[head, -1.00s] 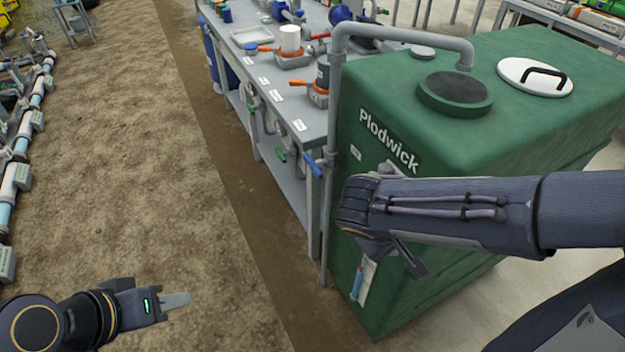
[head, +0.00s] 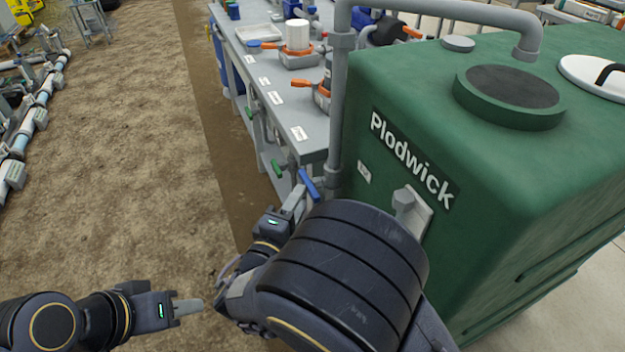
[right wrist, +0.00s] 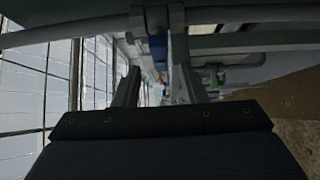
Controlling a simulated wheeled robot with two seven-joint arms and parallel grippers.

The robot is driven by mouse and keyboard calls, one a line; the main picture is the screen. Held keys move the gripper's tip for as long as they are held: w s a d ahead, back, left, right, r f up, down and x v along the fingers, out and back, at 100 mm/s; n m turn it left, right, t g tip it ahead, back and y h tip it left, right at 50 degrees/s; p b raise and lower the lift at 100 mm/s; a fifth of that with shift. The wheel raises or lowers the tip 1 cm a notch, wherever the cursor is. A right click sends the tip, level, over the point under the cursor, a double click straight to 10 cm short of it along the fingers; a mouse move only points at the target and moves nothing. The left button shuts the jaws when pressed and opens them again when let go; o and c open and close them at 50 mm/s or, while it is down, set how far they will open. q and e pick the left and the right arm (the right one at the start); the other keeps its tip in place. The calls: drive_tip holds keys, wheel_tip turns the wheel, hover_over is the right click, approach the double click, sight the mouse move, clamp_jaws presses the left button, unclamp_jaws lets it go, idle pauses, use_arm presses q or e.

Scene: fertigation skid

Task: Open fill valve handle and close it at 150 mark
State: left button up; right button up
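The blue valve handle (head: 308,185) sits on the grey vertical pipe beside the green tank (head: 480,190) and slants downward to the right. My right gripper (head: 298,202) is at the handle's lower left, close to it; I cannot tell if they touch. In the right wrist view its two fingers (right wrist: 160,82) are apart, with blue (right wrist: 157,46) showing ahead between them. My left gripper (head: 188,306) is low at left over soil, away from everything.
The grey fill pipe (head: 342,90) rises beside the tank and bends over its top. A bench (head: 308,140) with orange-handled valves stands behind the handle. A green handle (head: 278,168) hangs close to the left of the blue one. Open soil (head: 120,150) lies at left.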

sight(309, 182)
drive_tip(key=x, duration=0.6)
drive_tip(key=shift+c, duration=0.5)
clamp_jaws()
